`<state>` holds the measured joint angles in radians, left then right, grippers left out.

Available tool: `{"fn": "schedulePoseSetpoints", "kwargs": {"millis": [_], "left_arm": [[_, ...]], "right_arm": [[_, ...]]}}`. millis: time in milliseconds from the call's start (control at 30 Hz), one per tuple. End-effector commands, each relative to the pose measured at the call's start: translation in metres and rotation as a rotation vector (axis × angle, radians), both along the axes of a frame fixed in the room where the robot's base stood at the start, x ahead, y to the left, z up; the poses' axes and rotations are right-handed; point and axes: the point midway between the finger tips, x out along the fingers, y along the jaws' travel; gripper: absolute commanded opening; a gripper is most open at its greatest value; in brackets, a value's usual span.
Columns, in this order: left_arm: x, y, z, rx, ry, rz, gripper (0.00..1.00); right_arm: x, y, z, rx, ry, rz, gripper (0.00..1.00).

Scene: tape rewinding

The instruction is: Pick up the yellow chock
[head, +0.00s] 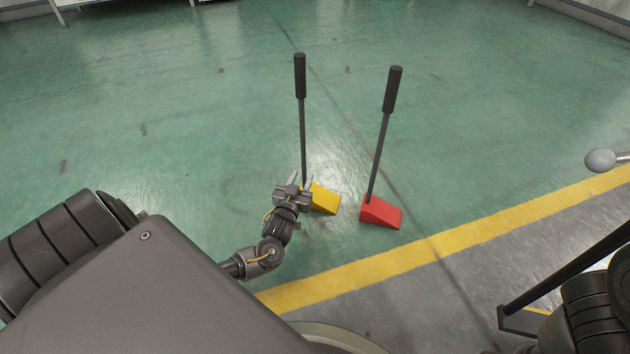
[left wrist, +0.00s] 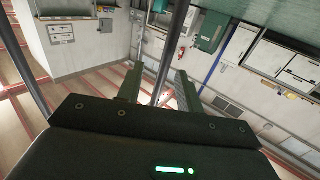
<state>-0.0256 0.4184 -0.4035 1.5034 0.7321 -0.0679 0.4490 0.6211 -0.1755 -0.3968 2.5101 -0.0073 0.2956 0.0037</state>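The yellow chock (head: 325,199) is a wedge on the green floor, with an upright dark pole handle ending in a black grip (head: 300,76). My left gripper (head: 300,180) is at the lower part of this handle, just left of the wedge and partly hiding it. In the left wrist view its two fingers (left wrist: 156,86) are spread apart, and a dark pole (left wrist: 170,52) runs between them with gaps showing on both sides. My right gripper is not visible; only part of my right arm shows at the lower right.
A red chock (head: 381,212) with its own tilted handle (head: 379,158) stands close on the right. A yellow floor line (head: 470,235) runs in front. A thin black bar (head: 565,271) and a grey knob (head: 601,160) are at the right. The green floor behind is clear.

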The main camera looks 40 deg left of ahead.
Motion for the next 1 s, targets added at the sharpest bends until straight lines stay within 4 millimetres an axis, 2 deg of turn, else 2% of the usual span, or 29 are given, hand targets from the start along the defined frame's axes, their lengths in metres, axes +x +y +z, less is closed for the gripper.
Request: {"fn": "schedulePoseSetpoints", "kwargs": {"millis": [167, 500, 633, 867, 1000], "left_arm": [[0.002, 0.002, -0.001, 0.0, -0.001, 0.001, 0.36], [0.038, 0.023, -0.005, 0.003, -0.002, 0.001, 0.36], [0.046, 0.026, -0.002, 0.002, 0.001, 0.001, 0.36], [0.046, 0.026, -0.001, 0.001, 0.001, 0.001, 0.36], [0.046, 0.026, -0.001, 0.001, 0.001, 0.001, 0.18]], "right_arm": [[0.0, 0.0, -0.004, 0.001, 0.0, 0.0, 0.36], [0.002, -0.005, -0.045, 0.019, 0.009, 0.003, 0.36], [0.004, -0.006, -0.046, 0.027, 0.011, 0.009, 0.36], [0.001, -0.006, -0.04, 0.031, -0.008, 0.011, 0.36], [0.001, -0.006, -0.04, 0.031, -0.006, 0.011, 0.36]]}}
